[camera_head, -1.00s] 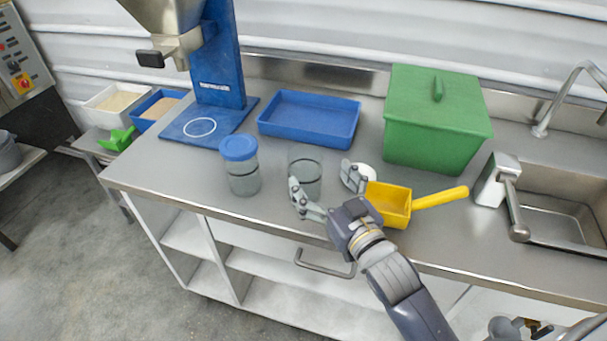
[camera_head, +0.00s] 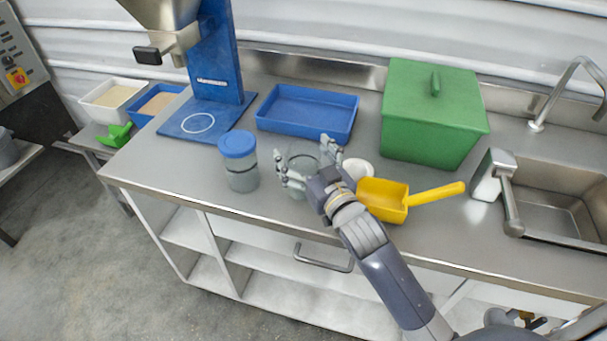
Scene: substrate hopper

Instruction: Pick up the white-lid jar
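A clear glass jar (camera_head: 303,158) stands on the steel counter, with no lid seen on it. A round white piece (camera_head: 360,168), perhaps its lid, lies to the right of it, partly hidden behind my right gripper. My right gripper (camera_head: 306,155) is open, with one finger at the jar's left side and the other at its right rear. The jar is between the fingers; I cannot tell whether they touch it. The gripper hides the jar's lower right. A second jar with a blue lid (camera_head: 238,146) stands to the left. My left gripper is not in view.
A yellow scoop (camera_head: 385,199) lies close to the right of my gripper. Behind are a blue tray (camera_head: 308,113), a green lidded box (camera_head: 433,115) and a blue hopper stand (camera_head: 215,65). A sink (camera_head: 560,205) is at the right. The front-left counter is clear.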

